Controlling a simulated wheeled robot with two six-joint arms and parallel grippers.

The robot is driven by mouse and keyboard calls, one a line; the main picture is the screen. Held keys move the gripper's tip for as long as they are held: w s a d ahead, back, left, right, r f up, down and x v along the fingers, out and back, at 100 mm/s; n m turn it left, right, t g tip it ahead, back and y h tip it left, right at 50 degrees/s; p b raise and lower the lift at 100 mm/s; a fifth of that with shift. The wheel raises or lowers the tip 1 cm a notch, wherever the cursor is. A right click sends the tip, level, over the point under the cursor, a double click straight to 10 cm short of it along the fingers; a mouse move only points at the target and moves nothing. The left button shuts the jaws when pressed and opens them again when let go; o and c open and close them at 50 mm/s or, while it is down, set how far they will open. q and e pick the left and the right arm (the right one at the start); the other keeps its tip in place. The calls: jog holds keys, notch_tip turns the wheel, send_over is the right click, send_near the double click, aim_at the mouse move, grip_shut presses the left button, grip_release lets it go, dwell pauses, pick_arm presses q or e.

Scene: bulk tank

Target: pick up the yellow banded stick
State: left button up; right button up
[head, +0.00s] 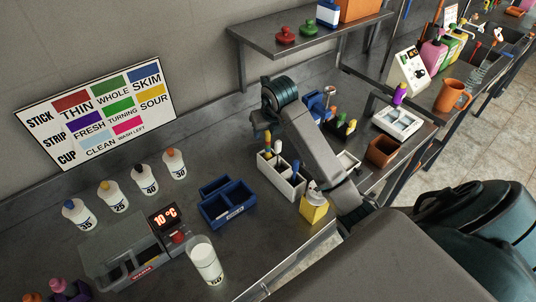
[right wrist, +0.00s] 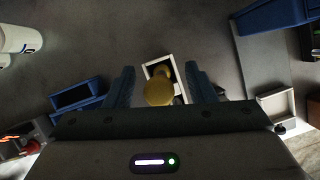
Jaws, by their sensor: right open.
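My right gripper (right wrist: 161,75) is open above the holder, with one finger on each side of the yellow top and gaps between. In the head view its fingertips are not clear behind my arm. My left gripper is not in view.
Blue trays (head: 227,211) stand left of the holder, and a yellow box (head: 314,210) stands close to its right. A white cup (head: 206,261) and the heater with a display (head: 167,219) are at the front left. A shelf (head: 310,38) overhangs the back.

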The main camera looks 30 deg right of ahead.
jog(key=shift+w+f, duration=0.15)
jog(key=shift+f, duration=0.1)
grip_shut()
jog(key=shift+r, duration=0.1)
